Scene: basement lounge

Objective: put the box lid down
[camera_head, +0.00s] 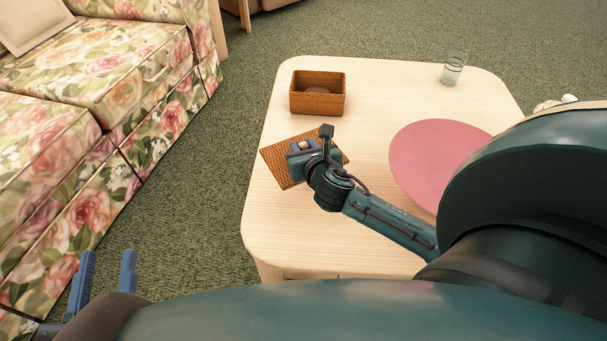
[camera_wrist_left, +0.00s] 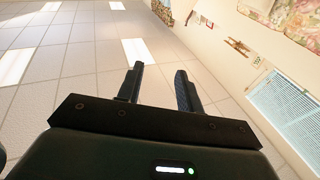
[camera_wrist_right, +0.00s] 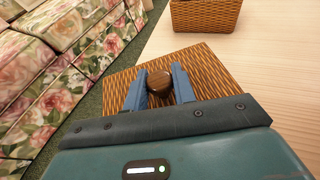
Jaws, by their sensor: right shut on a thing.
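The box lid (camera_head: 274,161) is a flat woven brown panel with a round brown knob. It is at the left edge of the pale wooden table, and its left corner reaches that edge. My right gripper (camera_head: 303,146) is shut on the lid's knob, which shows between the fingers (camera_wrist_right: 160,86) in the right wrist view. I cannot tell whether the lid touches the tabletop. The open woven box (camera_head: 317,106) stands behind the lid and also shows in the right wrist view (camera_wrist_right: 204,16). My left gripper (camera_head: 103,280) is open and empty, left of the table.
The table (camera_head: 375,90) holds a large pink plate (camera_head: 432,150) on the right and a glass (camera_head: 453,68) at the back right. Small round pale things (camera_head: 568,98) show at the right edge. A floral sofa (camera_head: 130,75) stands on the left, across a strip of green carpet (camera_head: 205,185).

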